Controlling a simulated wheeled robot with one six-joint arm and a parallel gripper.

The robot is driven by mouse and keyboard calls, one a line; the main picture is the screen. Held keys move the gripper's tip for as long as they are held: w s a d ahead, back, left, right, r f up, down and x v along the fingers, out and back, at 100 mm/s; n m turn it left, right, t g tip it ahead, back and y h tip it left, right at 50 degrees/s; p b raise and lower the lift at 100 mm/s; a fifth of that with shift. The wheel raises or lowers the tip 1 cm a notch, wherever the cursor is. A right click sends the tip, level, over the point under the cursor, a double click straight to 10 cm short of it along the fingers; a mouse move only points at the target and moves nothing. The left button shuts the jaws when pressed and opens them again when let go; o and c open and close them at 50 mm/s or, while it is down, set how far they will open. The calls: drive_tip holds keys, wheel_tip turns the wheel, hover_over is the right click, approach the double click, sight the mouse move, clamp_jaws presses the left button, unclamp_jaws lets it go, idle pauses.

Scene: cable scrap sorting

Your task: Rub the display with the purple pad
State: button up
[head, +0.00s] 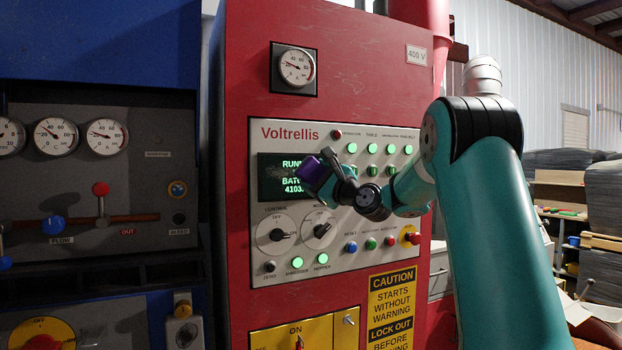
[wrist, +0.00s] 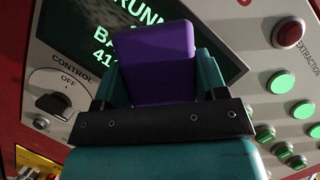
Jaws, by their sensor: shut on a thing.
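The display (head: 277,177) is a dark screen with green text on the red machine's grey panel, below the name Voltrellis. My gripper (head: 322,174) is in front of the display's right part and is shut on the purple pad (head: 312,168). In the wrist view the pad (wrist: 158,62) sits between the two teal fingers and covers part of the display (wrist: 88,32). I cannot tell whether the pad touches the screen. The pad and gripper hide the right side of the display's text.
Below the display are two rotary knobs (head: 277,235). To their right are blue, green and red buttons and a red emergency stop (head: 411,236). Green lamps (head: 372,148) line the panel's upper right. A blue machine (head: 100,80) with gauges stands at the left.

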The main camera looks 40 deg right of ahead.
sight(305, 177)
drive_tip(key=shift+s+d, duration=0.2)
drive_tip(key=shift+d, duration=0.45)
drive_tip(key=shift+s+d, duration=0.15)
drive_tip(key=shift+d, duration=0.45)
drive_tip(key=shift+a, duration=0.1)
